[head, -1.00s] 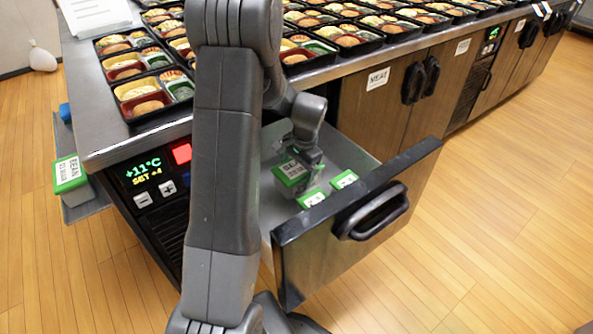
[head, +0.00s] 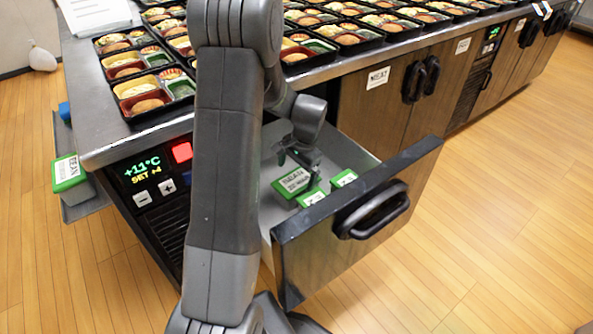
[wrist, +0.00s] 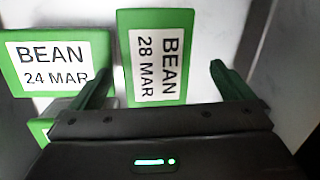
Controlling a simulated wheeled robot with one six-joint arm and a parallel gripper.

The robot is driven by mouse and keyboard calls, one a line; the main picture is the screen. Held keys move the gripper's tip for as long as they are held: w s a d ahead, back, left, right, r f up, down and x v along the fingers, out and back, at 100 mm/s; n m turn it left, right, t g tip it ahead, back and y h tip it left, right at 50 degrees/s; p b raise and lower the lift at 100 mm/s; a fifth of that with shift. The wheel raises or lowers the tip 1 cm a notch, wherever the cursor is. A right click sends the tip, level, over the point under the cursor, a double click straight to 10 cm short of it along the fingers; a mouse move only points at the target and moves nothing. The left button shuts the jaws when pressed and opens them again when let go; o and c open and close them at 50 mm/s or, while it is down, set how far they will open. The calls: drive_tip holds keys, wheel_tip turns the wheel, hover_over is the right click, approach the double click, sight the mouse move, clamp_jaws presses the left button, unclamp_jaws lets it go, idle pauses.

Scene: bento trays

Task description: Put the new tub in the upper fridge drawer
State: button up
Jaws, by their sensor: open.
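The fridge drawer (head: 400,165) is pulled out, with its front and handle toward the lower right. Inside, a green-lidded tub (head: 294,182) labelled BEAN sits below my gripper (head: 299,160). In the wrist view a tub reading BEAN 28 MAR (wrist: 156,60) lies between my gripper's two spread fingers (wrist: 160,75), with gaps at both sides. A BEAN 24 MAR tub (wrist: 55,62) is to its left, and a further green lid (wrist: 40,130) is partly hidden by my gripper. Two more green lids show in the head view, one in front (head: 312,197) and one right (head: 343,178).
Another BEAN tub (head: 68,172) stands on a side shelf (head: 88,206) left of the counter. The control panel (head: 145,170) reads +11°C, SET +4, with a red light (head: 182,152). Bento trays (head: 152,95) cover the counter. The drawer's far right has free room.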

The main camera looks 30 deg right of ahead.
wheel_tip(320, 180, up, 13)
drive_tip(key=s+d+p, duration=0.1)
drive_tip(key=p, duration=0.2)
drive_tip(key=shift+s+d, duration=0.15)
drive_tip(key=shift+d, duration=0.15)
